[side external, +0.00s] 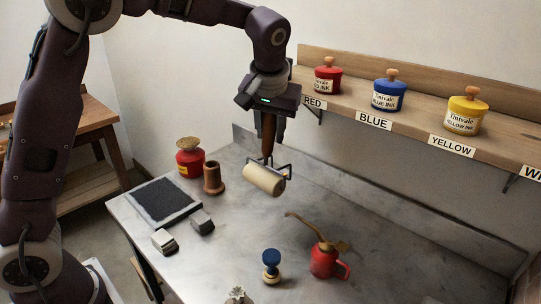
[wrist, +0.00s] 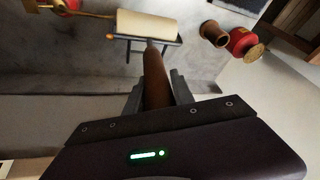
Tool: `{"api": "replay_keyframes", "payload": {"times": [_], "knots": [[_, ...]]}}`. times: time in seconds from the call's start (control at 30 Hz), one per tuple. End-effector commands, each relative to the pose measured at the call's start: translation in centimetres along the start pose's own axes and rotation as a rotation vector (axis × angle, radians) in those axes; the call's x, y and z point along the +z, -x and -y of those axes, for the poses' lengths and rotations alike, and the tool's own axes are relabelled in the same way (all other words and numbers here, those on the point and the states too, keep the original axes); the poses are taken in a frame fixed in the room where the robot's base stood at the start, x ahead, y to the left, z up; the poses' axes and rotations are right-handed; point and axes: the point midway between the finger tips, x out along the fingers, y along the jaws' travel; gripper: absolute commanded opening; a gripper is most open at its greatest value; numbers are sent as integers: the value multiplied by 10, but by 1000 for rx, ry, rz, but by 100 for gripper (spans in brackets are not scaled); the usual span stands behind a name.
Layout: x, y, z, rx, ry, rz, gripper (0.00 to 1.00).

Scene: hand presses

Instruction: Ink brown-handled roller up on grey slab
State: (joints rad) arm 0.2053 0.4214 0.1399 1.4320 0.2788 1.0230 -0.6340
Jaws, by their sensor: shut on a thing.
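My gripper (side external: 268,120) is shut on the brown handle (side external: 269,134) of the roller. The roller hangs below it, handle upright, with a dark wire frame and a plain cream cylinder (side external: 263,180). The cylinder is held above the metal bench, apart from the slab. In the wrist view my gripper (wrist: 158,92) has a finger on each side of the handle (wrist: 155,75), and the cream cylinder (wrist: 148,25) shows beyond it. A dark grey slab (side external: 160,200) with a pale rim lies flat at the bench's left, left of and below the roller; I cannot make it out in the wrist view.
A red pot (side external: 190,162) and a brown cup (side external: 212,180) stand between slab and roller. Two small blocks (side external: 202,222) (side external: 164,242) lie before the slab. A blue-knobbed stamp (side external: 271,264) and red oil can (side external: 324,262) stand in front. The shelf (side external: 410,118) holds ink jars.

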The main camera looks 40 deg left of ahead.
Motion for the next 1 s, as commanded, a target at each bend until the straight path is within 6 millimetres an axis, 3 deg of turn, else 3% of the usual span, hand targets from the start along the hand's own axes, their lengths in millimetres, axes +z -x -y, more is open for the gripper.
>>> {"api": "replay_keyframes", "payload": {"times": [0.17, 0.27, 0.37, 0.67, 0.9, 1.0], "knots": [[-8, 14, 8, -14, 33, 2, 0], [-10, 5, 26, -62, 150, 12, 0], [-10, -12, 56, -148, 355, 29, 0], [8, -61, 176, -524, 1205, 85, 0], [48, -82, 274, -938, 2022, 150, 0], [67, -85, 306, -1114, 2331, 184, 0]]}}
